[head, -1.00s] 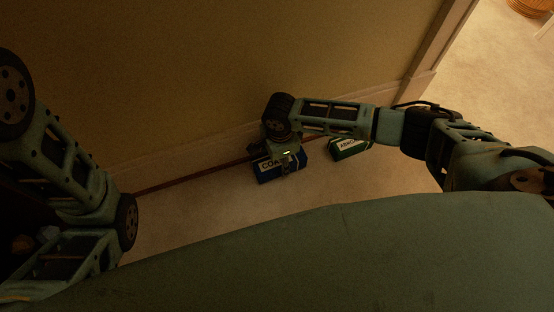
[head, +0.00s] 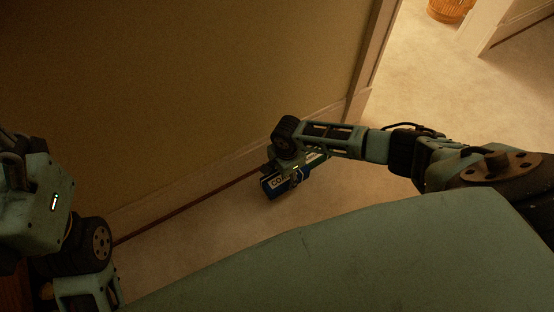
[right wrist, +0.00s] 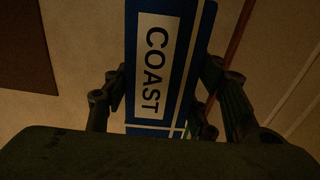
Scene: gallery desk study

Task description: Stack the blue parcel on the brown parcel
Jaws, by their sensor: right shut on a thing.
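The blue parcel (head: 275,184) has a white label and shows by the foot of the wall in the head view. In the right wrist view the blue parcel (right wrist: 158,70) reads "COAST" and has white stripes. My right gripper (head: 292,171) is shut on it, with one finger on each side in the right wrist view (right wrist: 165,90). I cannot tell whether the parcel touches the floor. I cannot make out the brown parcel for certain in any view. My left arm shows at the left of the head view, without its fingers.
A flat dark brown patch (right wrist: 25,45), unclear what, is at the top left of the right wrist view. A wicker basket (head: 451,9) stands far off. Pale carpet (head: 440,75) is open beyond the wall's end.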

